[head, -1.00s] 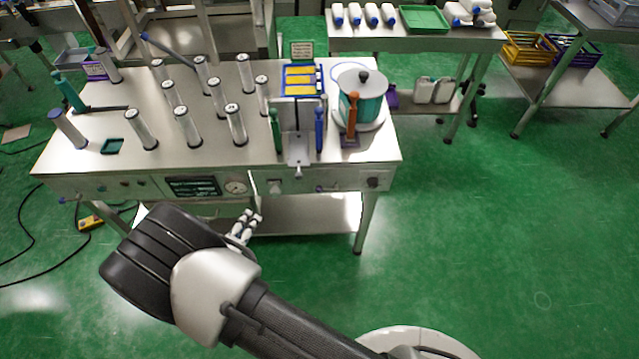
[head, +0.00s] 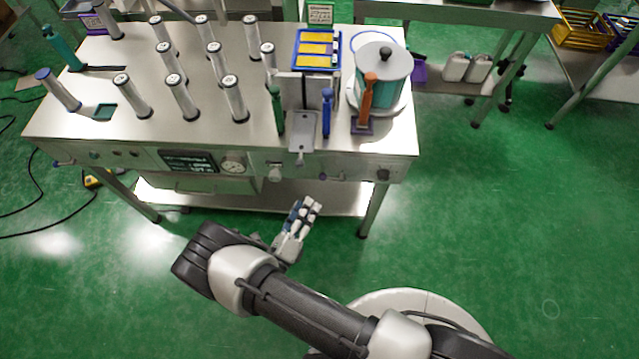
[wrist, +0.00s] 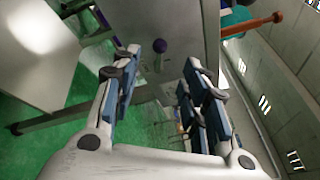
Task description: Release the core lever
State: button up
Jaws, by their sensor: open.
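My gripper (head: 303,212) is open and empty, in front of and below the bench's front edge. In the wrist view its fingers (wrist: 160,85) are spread apart, with a purple ball knob (wrist: 159,46) beyond the gap between them, not touched. A small purple knob (head: 323,177) also shows on the front panel in the head view. Upright handles stand on the bench: green (head: 277,110), blue (head: 326,112) and orange (head: 368,95). A teal lever (head: 62,47) leans at the far left. No readable label tells which one is the core lever.
The steel bench (head: 225,135) carries several grey cylinders, a lidded pot (head: 383,75) and a blue tray (head: 318,50). A lower shelf (head: 240,193) runs under it near my gripper. The green floor (head: 500,220) is clear to the right.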

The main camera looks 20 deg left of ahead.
aim_at(332, 178)
jog(key=w+d+b, duration=0.1)
jog(key=w, duration=0.8)
jog(key=shift+w+d+b, duration=0.15)
jog(key=shift+w+b, duration=0.1)
jog(key=shift+b, duration=0.15)
jog(key=shift+c, duration=0.2)
grip_shut()
